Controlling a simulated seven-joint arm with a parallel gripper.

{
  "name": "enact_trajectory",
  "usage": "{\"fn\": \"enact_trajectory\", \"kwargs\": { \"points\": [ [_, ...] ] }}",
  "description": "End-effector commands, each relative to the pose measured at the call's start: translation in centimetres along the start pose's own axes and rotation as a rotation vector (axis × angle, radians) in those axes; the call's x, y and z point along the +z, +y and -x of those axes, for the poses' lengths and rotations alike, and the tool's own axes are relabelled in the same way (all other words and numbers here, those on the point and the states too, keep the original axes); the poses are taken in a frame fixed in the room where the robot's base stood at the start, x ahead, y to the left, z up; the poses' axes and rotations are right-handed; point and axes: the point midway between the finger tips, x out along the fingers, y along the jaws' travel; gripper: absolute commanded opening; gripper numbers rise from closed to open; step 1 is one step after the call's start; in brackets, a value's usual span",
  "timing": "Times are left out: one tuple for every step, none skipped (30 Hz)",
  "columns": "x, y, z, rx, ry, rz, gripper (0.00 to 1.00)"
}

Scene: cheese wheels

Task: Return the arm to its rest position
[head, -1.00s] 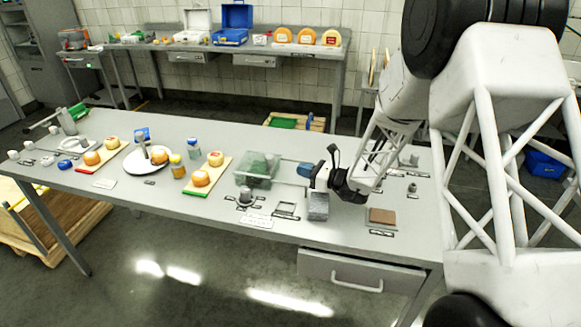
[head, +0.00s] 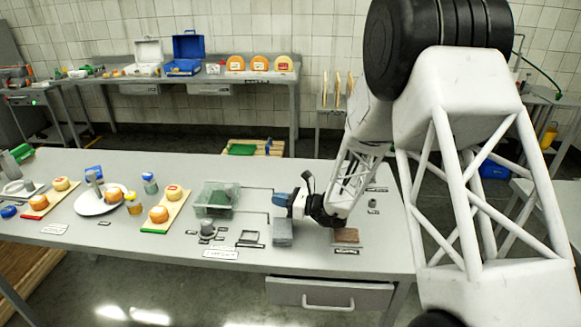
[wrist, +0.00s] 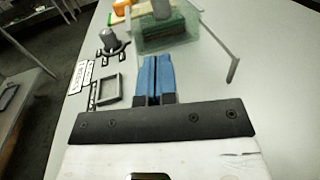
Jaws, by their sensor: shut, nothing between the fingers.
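My gripper (head: 279,199) is over the right part of the grey table (head: 262,170), pointing left toward a clear green-tinted box. In the wrist view its two blue fingers (wrist: 153,72) lie side by side, shut with nothing between them. The fingertips appear just short of the clear box (wrist: 172,40) in that view; I cannot tell the exact gap. The box also shows in the head view (head: 206,201). A grey block (head: 283,233) stands on the table just below the gripper in the head picture.
A brown block (head: 346,236) lies right of the gripper. A grey frame (head: 250,238) and a grey round piece (head: 207,227) lie left of it. Boards with small cheeses, a white plate (head: 88,208) and jars stand further left. A back bench holds cheese wheels and a blue case (head: 187,55).

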Motion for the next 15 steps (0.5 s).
{"fn": "enact_trajectory", "kwargs": {
  "points": [
    [0.1, 0.0, 0.0, 0.001, 0.0, 0.001, 0.0],
    [0.1, 0.1, 0.0, 0.002, 0.001, 0.002, 0.0],
    [0.2, 0.1, 0.1, 0.004, 0.003, 0.004, 0.0],
    [0.3, 0.2, 0.1, 0.006, 0.004, 0.007, 0.0],
    [0.4, 0.3, 0.1, 0.009, 0.007, 0.01, 0.0],
    [0.6, 0.5, 0.2, 0.014, 0.01, 0.016, 0.0],
    [0.8, 0.6, 0.3, 0.019, 0.014, 0.021, 0.0],
    [1.1, 0.8, 0.4, 0.024, 0.017, 0.027, 0.0],
    [1.4, 1.1, 0.6, 0.033, 0.025, 0.037, 0.0],
    [1.7, 1.3, 0.7, 0.041, 0.031, 0.046, 0.0],
    [2.0, 1.6, 0.8, 0.049, 0.038, 0.056, 0.0],
    [2.6, 2.0, 1.1, 0.063, 0.049, 0.073, 0.0],
    [3.0, 2.3, 1.3, 0.073, 0.058, 0.086, 0.0],
    [3.4, 2.8, 1.6, 0.086, 0.068, 0.1, 0.0],
    [4.1, 3.4, 1.9, 0.104, 0.082, 0.122, 0.0]
  ]
}}
